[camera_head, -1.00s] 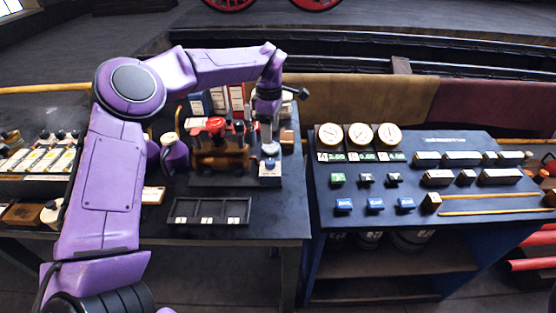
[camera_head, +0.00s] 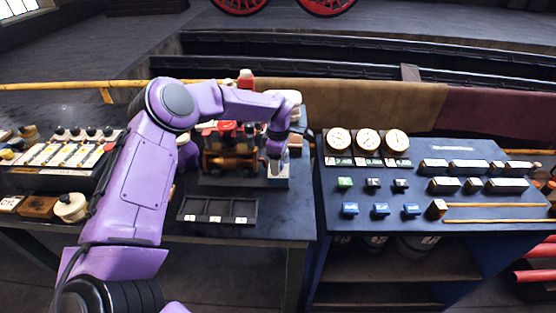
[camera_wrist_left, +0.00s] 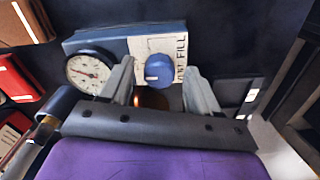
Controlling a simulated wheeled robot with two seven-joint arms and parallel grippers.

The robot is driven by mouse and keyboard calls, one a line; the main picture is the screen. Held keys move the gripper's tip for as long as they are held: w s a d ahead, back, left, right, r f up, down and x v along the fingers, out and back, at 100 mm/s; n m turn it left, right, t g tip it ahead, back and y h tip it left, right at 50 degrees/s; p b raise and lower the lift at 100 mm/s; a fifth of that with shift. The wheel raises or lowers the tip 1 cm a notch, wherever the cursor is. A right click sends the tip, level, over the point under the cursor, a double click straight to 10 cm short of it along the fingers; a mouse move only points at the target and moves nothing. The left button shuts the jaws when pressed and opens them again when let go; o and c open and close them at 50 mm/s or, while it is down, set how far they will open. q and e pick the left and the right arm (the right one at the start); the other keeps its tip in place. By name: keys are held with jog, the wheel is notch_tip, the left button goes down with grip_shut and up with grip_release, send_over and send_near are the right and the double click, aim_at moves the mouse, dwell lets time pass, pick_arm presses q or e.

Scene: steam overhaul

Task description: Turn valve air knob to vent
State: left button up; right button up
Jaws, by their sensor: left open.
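The air knob (camera_wrist_left: 159,70) is a round blue knob on a blue-grey valve box (camera_wrist_left: 100,40), beside a white label on which FILL can be read. A round dial gauge (camera_wrist_left: 90,70) is on the left of the box. My left gripper (camera_head: 276,166) points down at the box at the right side of the left table. In the left wrist view its open fingers (camera_wrist_left: 158,76) stand on either side of the knob, with gaps on both sides. I cannot tell how deep the fingers reach. The head view hides the knob behind the gripper. My right gripper is not in view.
A brown and red engine part (camera_head: 228,150) stands just left of the gripper. A black tray (camera_head: 217,210) lies in front. A blue bench (camera_head: 430,235) with gauges (camera_head: 368,142) and several blocks stands to the right. The space in front of the tables is clear.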

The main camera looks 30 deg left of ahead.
pick_arm(q)
jog(key=shift+w, duration=0.1)
jog(key=c, duration=1)
jog(key=shift+c, duration=0.2)
jog(key=shift+f+n+b, duration=0.15)
jog(key=shift+n+b, duration=0.75)
jog(key=shift+n, duration=0.1)
jog(key=n+b, duration=0.2)
jog(key=n, duration=0.1)
jog(key=n+b, duration=0.2)
jog(key=n, duration=0.1)
jog(key=shift+n, duration=0.4)
jog(key=shift+r+n+b, duration=0.25)
jog(key=shift+n+b, duration=0.65)
jog(key=shift+n, duration=0.6)
